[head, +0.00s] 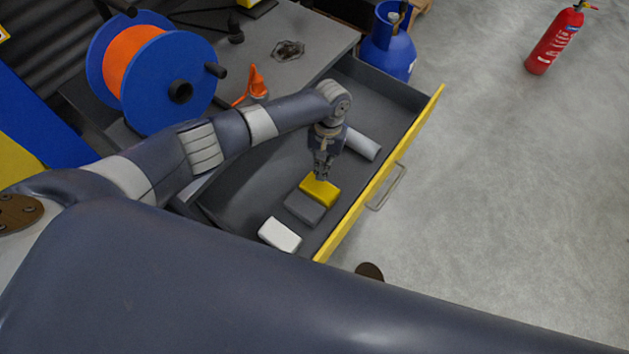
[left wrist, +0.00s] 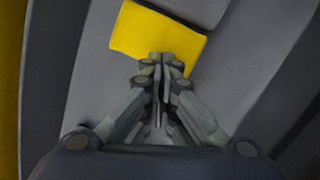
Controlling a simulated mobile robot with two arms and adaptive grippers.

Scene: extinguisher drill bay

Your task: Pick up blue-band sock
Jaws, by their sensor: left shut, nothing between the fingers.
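I cannot make out a blue-band sock in either view. My left gripper (head: 321,174) is shut with nothing in it, pointing down into the open drawer (head: 240,212). Its tips are at the edge of a yellow block (head: 320,189); I cannot tell whether they touch it. In the left wrist view the closed fingers (left wrist: 162,62) overlap the near edge of the yellow block (left wrist: 155,33). My right gripper is not in view.
A dark grey block (head: 304,207), a white block (head: 280,234) and a pale grey roll (head: 362,143) lie in the drawer. The drawer's yellow front (head: 385,165) has a handle. An orange cable reel (head: 150,70), blue gas cylinder (head: 388,42) and red extinguisher (head: 553,42) stand around it.

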